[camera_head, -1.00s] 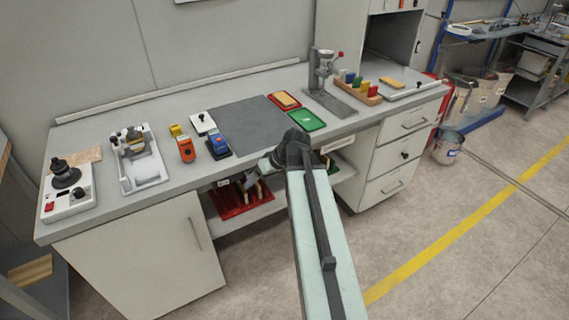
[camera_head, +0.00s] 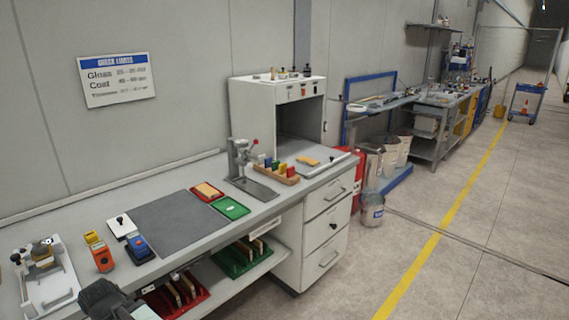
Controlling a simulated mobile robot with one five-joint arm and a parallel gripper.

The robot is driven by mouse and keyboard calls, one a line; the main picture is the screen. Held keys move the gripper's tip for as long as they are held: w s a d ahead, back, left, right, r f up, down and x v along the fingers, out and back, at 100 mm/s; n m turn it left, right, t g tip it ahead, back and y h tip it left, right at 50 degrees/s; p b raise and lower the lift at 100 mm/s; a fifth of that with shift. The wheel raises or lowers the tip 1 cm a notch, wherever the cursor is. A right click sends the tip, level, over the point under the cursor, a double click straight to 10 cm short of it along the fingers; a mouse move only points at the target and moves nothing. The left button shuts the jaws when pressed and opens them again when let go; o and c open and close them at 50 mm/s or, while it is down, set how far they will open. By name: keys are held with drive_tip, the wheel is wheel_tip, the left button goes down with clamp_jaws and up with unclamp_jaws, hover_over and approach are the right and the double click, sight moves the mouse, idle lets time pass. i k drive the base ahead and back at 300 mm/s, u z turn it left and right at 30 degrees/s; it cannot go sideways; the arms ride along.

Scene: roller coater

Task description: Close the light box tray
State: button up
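The light box (camera_head: 263,107) is a pale cabinet with a dark open front, at the far right end of the bench. Its tray (camera_head: 328,165) sticks out of the opening towards the bench's front edge, with a bar handle along its front. A small yellow-orange panel (camera_head: 308,161) lies on the tray. My gripper (camera_head: 105,298) is at the bottom left, by the near part of the bench, far from the tray. Its fingers are too dark and cut off to tell open from shut.
A wooden rack of coloured blocks (camera_head: 278,172) and a metal press stand (camera_head: 246,172) stand left of the tray. Red (camera_head: 207,191) and green (camera_head: 231,208) trays and a grey mat (camera_head: 175,224) lie further left.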

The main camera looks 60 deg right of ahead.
sight(328, 158)
drive_tip(key=u, duration=1.8)
drive_tip(key=i, duration=1.1)
drive_tip(key=z, duration=4.1)
drive_tip(key=i, duration=1.05)
